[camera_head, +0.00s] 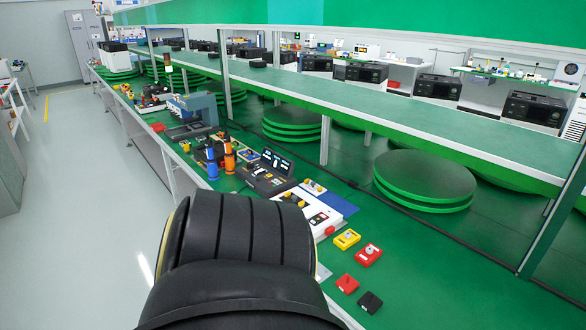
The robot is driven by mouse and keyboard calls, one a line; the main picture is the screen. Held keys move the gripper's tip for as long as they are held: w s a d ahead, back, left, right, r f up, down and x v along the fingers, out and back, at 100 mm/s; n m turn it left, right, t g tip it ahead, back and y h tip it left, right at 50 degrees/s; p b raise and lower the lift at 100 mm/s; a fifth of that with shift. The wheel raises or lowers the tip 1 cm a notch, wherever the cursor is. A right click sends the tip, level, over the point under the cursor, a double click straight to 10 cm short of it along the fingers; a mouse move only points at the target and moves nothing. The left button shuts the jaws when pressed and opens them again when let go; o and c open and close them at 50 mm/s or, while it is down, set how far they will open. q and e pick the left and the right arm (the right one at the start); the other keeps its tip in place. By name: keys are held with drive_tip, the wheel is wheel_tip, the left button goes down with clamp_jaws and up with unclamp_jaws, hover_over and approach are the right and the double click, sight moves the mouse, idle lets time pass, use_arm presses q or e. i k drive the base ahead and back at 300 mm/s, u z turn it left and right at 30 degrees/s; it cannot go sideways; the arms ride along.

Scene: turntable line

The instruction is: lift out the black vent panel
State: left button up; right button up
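I cannot make out a black vent panel in the head view. Several black box-shaped machines stand along the far line, one at the right (534,110), one beside it (438,87) and one further left (366,72). They are too small to show any vent panel clearly. A large ribbed black part of my own body fills the lower middle and hides part of the near bench. Neither of my grippers is in view.
A green bench (400,290) holds a black control console (266,173), orange (229,155) and blue (211,163) bottle-like tools, and yellow (347,239) and red (369,255) switch boxes. Green-rimmed turntables (424,178) stand beyond, under a long green shelf (400,115). The left floor (75,200) is clear.

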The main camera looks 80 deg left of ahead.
sight(294, 199)
drive_tip(key=u, duration=2.15)
